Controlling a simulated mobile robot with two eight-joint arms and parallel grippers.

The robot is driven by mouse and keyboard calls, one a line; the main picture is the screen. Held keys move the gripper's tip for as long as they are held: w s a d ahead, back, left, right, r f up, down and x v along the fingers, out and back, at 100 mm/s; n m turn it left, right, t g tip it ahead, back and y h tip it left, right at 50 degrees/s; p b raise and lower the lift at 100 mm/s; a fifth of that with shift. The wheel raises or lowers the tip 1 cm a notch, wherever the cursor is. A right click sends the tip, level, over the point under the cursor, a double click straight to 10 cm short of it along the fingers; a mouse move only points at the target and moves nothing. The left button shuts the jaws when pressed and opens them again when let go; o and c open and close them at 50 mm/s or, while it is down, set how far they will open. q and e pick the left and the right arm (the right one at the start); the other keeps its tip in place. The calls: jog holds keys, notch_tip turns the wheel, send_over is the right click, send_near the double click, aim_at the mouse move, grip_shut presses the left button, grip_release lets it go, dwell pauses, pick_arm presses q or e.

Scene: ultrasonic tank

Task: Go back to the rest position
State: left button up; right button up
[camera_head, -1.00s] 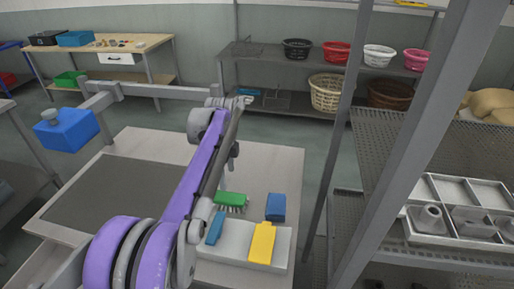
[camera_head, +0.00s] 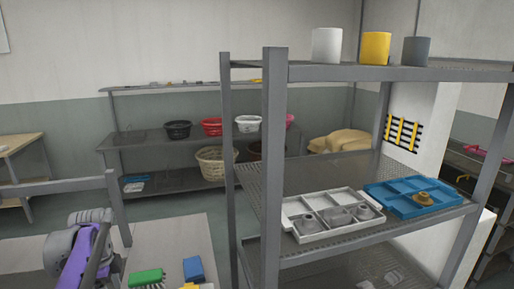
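My purple and grey arm (camera_head: 85,250) rises from the lower left edge, with its grey bent joint at the top, in front of the table. I make out no gripper fingers on it; its lower end runs out at the bottom of the view. My other arm is not in view, so neither gripper shows.
A table (camera_head: 185,235) with a green brush (camera_head: 147,277), a blue block (camera_head: 193,269) and a partly cut-off yellow item (camera_head: 189,286) is at lower left. A metal rack (camera_head: 272,170) stands close on the right, holding a white tray (camera_head: 318,236), a blue tray (camera_head: 452,200) and cups.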

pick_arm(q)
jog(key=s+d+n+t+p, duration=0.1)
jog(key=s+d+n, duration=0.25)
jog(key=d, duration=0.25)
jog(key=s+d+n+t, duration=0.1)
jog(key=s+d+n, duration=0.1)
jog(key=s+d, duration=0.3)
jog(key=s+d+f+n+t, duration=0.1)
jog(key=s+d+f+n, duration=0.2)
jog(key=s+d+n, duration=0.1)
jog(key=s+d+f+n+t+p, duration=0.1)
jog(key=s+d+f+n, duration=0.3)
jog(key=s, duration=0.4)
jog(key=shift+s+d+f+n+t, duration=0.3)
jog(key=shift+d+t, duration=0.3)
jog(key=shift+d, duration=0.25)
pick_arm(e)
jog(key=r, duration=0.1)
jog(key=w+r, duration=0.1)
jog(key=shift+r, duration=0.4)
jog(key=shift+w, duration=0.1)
